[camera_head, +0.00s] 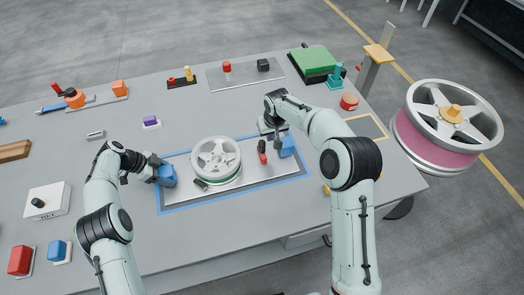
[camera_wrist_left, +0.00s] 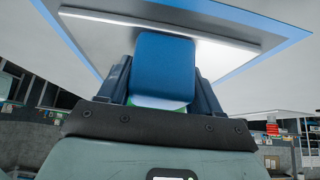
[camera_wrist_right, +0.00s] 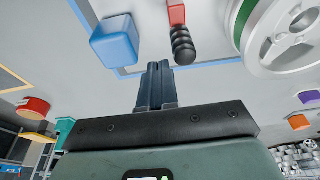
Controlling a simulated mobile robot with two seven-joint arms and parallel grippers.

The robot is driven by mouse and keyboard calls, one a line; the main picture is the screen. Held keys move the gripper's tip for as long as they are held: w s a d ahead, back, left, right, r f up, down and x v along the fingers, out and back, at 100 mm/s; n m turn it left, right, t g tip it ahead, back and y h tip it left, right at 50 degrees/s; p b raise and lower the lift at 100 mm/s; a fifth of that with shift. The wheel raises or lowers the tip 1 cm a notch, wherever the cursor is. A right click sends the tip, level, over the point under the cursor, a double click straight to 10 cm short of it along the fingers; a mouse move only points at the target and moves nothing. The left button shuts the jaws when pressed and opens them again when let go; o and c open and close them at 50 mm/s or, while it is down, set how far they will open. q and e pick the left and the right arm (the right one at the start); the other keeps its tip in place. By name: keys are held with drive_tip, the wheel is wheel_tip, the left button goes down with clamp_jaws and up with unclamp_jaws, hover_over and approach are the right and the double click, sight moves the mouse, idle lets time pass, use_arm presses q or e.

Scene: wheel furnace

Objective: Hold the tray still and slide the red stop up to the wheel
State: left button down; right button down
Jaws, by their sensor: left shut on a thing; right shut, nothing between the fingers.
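The red stop (camera_head: 262,158), with a black ribbed knob, stands on the tray right of the wheel, with a gap between. My left gripper (camera_head: 157,172) is shut on the left blue handle (camera_wrist_left: 165,65). My right gripper (camera_wrist_right: 157,68) is shut and empty, near the stop and the right blue handle (camera_wrist_right: 115,40); its fingertips are apart from both.
A small dark part (camera_head: 201,184) lies at the wheel's front edge. A white box (camera_head: 47,201), a red block (camera_head: 20,260) and a blue block (camera_head: 57,250) stand at the left. A green block (camera_head: 314,60) and a red round part (camera_head: 349,101) are at the back right.

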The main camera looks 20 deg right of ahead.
use_arm(q)
drive_tip(key=shift+d, duration=0.1)
use_arm(e)
drive_tip(key=shift+s+x, duration=0.2)
drive_tip(key=shift+x, duration=0.65)
drive_tip(key=shift+s+x, duration=0.2)
drive_tip(key=shift+x, duration=0.65)
drive_tip(key=shift+a, duration=0.1)
idle(0.5)
use_arm(q)
drive_tip(key=shift+d, duration=0.15)
use_arm(e)
drive_tip(key=shift+a+f, duration=0.1)
drive_tip(key=shift+a, duration=3.05)
drive_tip(key=shift+d, duration=0.8)
drive_tip(key=w+v, duration=0.1)
drive_tip(key=v, duration=0.6)
drive_tip(key=shift+w, duration=0.35)
drive_tip(key=shift+d, duration=0.1)
